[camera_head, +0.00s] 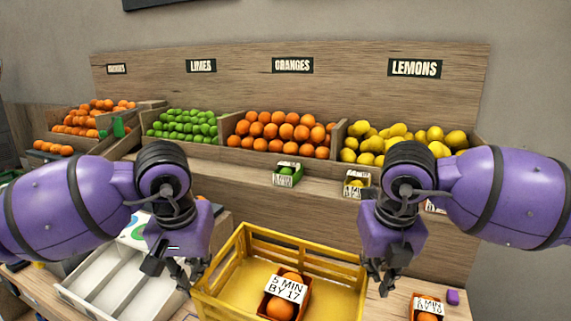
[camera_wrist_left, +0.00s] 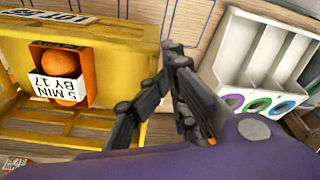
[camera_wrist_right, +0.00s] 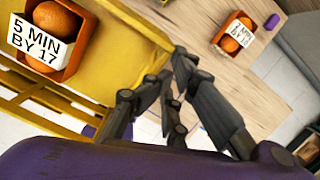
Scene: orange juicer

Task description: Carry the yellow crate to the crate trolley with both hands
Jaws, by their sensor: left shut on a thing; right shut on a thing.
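The yellow crate (camera_head: 231,255) is at the bottom middle of the head view, between my grippers. It holds an orange box (camera_head: 287,291) of oranges labelled "5 MIN BY 17". My left gripper (camera_head: 190,276) is shut on the crate's left side; the left wrist view shows its fingers at the crate's edge (camera_wrist_left: 140,38). My right gripper (camera_head: 380,283) is shut on the right side; the right wrist view shows its fingers at the rim (camera_wrist_right: 140,22). The crate's underside is hidden, so I cannot tell whether it is lifted. I cannot make out a crate trolley.
A white tray with compartments (camera_head: 118,290) lies left of the crate. Another box of oranges (camera_head: 427,306) and a small purple block (camera_head: 453,297) are at the right. Behind are fruit bins with limes (camera_head: 183,126), oranges (camera_head: 278,133) and lemons (camera_head: 366,147), with small boxes on a ledge.

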